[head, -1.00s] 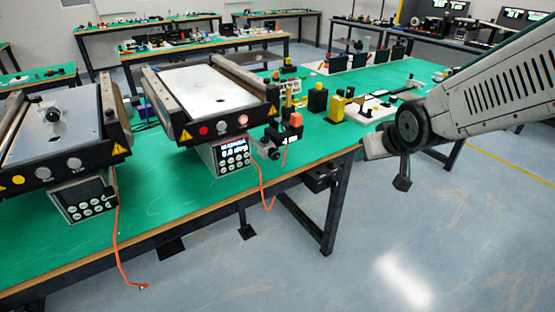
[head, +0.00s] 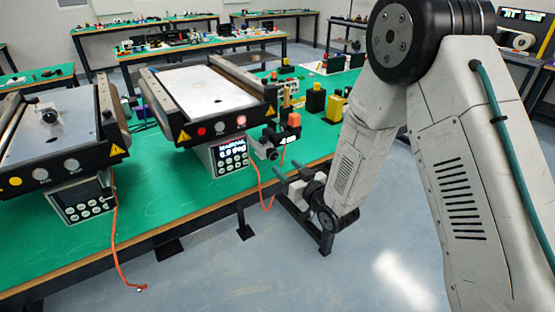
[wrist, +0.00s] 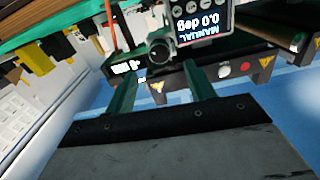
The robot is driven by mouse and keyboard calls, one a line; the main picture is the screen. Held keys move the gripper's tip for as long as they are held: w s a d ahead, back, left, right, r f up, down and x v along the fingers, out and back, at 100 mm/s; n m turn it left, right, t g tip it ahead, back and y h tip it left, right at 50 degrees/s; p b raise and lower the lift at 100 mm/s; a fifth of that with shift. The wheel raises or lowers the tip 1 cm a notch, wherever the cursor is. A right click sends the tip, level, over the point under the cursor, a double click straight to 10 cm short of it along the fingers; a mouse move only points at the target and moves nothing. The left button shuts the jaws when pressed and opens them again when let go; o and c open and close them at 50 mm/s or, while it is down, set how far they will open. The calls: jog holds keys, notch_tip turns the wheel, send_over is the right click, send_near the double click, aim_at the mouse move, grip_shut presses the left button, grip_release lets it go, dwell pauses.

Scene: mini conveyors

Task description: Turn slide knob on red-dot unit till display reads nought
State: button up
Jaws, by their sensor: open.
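The red-dot unit is the right-hand mini conveyor (head: 211,90), with a red dot (head: 202,131) on its front. A dark round knob (head: 268,153) sits at its right front corner on the slide; it also shows in the wrist view (wrist: 160,49). A small lit display (head: 287,140) is beside the knob; its digits are too small to read. The control box screen (wrist: 203,22) appears upside down in the wrist view and reads MANUAL 0.0 deg. My gripper (head: 279,179) is open and empty, in front of the knob and apart from it, with the knob seen between its fingers.
A second conveyor (head: 50,130) with a yellow dot stands to the left. An orange cable (head: 260,185) hangs from near the slide over the table edge. Yellow and black blocks (head: 335,108) stand right of the slide. The floor in front is clear.

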aim_at(274, 156)
jog(key=x, duration=0.6)
jog(key=shift+w+a, duration=0.1)
jog(key=shift+w, duration=0.05)
jog(key=shift+c, duration=0.3)
jog(key=c, duration=0.9)
